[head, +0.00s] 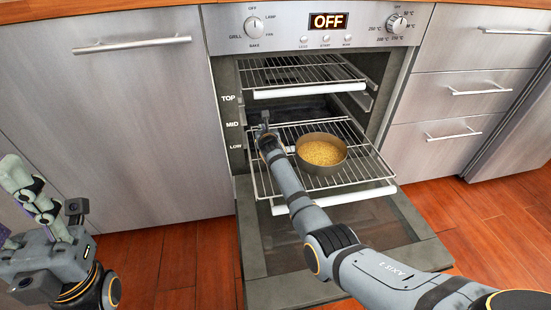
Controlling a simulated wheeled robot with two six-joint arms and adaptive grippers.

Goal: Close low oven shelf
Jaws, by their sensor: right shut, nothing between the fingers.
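The oven door (300,285) hangs open and flat. The low oven shelf (372,172), a wire rack, is pulled well out over the door, with a white front bar (345,198). A round pan (322,169) of yellow grain-like food stands on it. My right gripper (264,118) is shut and empty. It reaches over the shelf to its back left, near the oven opening; I cannot tell whether it touches the rack. My right forearm crosses over the shelf and its front bar, hiding part of both.
An upper rack (300,72) with a white front bar sits just above, slightly forward. The control panel (322,22) reads OFF. Steel cabinet fronts stand left (110,120) and right (470,95). The wooden floor (500,225) at the right is clear.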

